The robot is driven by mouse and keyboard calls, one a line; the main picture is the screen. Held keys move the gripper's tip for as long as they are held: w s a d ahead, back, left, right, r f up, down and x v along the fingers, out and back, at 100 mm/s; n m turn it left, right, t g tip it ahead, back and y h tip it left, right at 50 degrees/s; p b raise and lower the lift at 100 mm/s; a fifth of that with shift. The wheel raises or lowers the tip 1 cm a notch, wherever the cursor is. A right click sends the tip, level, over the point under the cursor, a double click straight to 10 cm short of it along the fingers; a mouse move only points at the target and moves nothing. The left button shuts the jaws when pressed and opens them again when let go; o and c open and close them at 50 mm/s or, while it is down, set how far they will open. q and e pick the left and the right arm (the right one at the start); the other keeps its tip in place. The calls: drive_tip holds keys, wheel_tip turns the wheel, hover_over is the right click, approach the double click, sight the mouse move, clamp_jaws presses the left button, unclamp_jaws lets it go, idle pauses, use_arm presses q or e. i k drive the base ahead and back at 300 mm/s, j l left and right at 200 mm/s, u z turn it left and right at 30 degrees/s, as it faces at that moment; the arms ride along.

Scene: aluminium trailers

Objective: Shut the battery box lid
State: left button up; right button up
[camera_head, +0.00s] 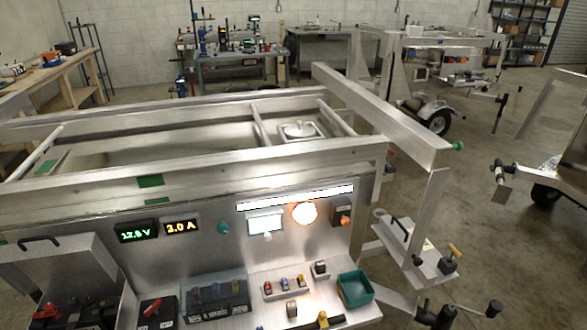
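The battery box (118,262) is at the lower left, in front of the metal panel. Its grey metal lid (50,262), with a black handle (38,241) at its upper edge, looks raised. The box's interior is exposed below it, and black and red parts (75,308) show inside. The box's lower part is cut off by the picture's bottom edge. Neither of my grippers can be made out in this view.
A panel with lit displays (138,232) and a glowing lamp (304,213) stands behind. A ledge right of the box carries a clear tray (215,296), small coloured parts and a green bin (355,289). Trailer beams (385,110) rise above. Open floor (480,200) lies right.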

sight(55, 263)
drive_tip(key=u, duration=1.55)
